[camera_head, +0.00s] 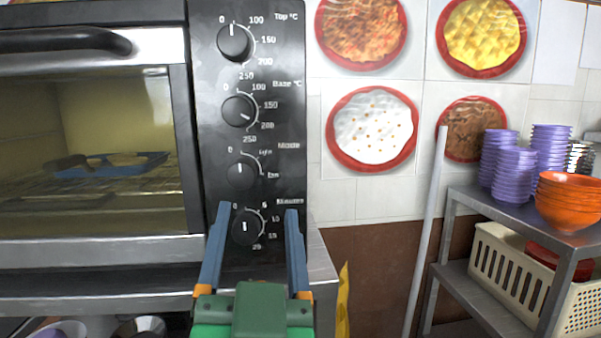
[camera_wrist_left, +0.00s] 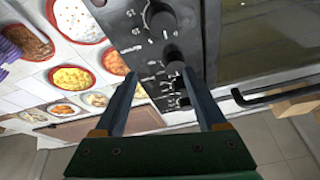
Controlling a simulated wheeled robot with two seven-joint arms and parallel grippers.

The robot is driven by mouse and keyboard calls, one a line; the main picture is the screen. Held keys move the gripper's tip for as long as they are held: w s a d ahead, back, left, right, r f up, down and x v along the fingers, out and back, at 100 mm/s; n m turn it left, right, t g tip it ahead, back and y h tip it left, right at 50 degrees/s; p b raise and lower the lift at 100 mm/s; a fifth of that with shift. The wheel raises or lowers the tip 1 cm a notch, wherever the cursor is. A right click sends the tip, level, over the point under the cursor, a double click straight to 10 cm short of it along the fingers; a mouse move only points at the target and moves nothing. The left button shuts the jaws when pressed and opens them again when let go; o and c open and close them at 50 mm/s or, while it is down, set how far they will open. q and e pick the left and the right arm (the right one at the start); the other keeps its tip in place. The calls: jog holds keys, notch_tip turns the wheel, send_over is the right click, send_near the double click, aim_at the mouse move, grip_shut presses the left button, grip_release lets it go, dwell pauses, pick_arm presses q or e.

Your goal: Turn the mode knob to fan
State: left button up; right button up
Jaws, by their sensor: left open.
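The mode knob (camera_head: 240,174) is a black dial on the oven's dark control panel, third from the top, with marks for 0, light and fan. Its white pointer mark points about upward, near 0. My left gripper (camera_head: 257,208) is open and empty, with its blue-grey fingers pointing at the panel. In the head view its fingertips lie below the mode knob, either side of the minutes knob. In the left wrist view, which is upside down, the mode knob (camera_wrist_left: 174,62) appears between the fingertips, closer to the right-hand finger. Contact cannot be told. My right gripper is not in view.
The minutes knob (camera_head: 246,226) is just below, and the base knob (camera_head: 238,110) and top knob (camera_head: 234,42) are above. The oven door handle (camera_head: 65,42) sticks out at left. A metal shelf (camera_head: 470,198) with bowls stands at right. Room right of the panel is clear.

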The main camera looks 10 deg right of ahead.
aim_at(244, 182)
pick_arm(q)
jog(key=w+a+r+p, duration=0.2)
jog(key=r, duration=0.1)
jog(key=shift+a+r+p, duration=0.1)
jog(key=shift+a+p, duration=0.15)
jog(key=shift+p, duration=0.1)
jog(key=w, duration=0.2)
jog(key=shift+w+d+p, duration=0.3)
jog(key=shift+w+d, duration=0.1)
jog(key=shift+d, duration=0.05)
jog(key=shift+s, duration=0.25)
jog(key=c, duration=0.8)
grip_shut()
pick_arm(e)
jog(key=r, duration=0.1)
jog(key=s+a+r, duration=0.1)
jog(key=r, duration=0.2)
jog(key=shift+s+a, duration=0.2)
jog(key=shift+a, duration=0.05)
